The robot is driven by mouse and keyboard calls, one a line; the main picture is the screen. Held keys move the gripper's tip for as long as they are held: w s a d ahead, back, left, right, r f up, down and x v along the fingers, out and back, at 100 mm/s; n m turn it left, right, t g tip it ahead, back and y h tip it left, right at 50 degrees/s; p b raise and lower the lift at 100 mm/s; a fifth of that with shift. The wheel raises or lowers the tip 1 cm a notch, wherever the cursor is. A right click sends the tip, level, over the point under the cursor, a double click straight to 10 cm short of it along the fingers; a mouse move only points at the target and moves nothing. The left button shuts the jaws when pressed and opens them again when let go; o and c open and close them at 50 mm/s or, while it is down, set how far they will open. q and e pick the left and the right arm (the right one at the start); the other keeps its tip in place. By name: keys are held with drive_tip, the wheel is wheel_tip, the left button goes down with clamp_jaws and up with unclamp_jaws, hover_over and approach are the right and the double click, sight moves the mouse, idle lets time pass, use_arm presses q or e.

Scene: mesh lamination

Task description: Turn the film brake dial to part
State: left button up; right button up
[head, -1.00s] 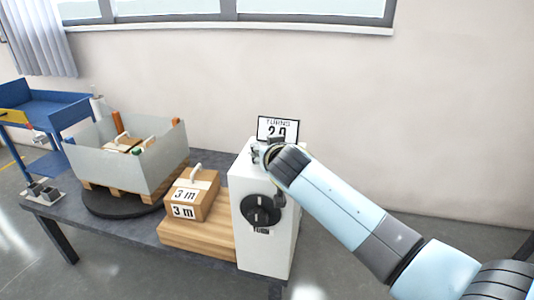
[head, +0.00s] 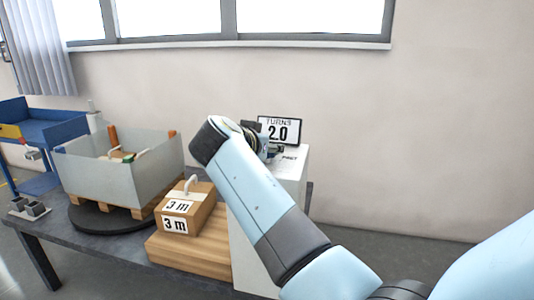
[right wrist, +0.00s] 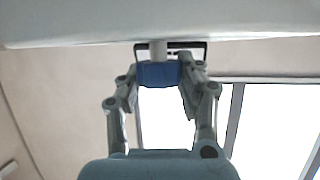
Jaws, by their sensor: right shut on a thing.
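The white cabinet (head: 293,166) stands at the right end of the table, with a small dark label, too small to read surely, on its top. My right gripper (head: 268,146) is at the cabinet's top, largely hidden behind my own wrist. In the right wrist view its two fingers (right wrist: 160,80) are closed on a blue knob (right wrist: 158,73) on a pale stem, joined to a white surface (right wrist: 80,22). This knob seems to be the brake dial; its setting cannot be read. The cabinet's front is mostly covered by my arm. My left gripper is not in view.
A display (head: 279,130) reading TURNS 2.0 stands behind the cabinet. A carton (head: 200,211) marked 3 m sits on a wooden block (head: 180,255) left of it. A grey open crate (head: 98,180) on a pallet stands on a black turntable (head: 100,220) further left.

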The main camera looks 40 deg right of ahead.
drive_tip(key=shift+f, duration=0.1)
idle(0.3)
drive_tip(key=o, duration=1.2)
wheel_tip(320, 180, up, 10)
drive_tip(key=shift+r, duration=0.1)
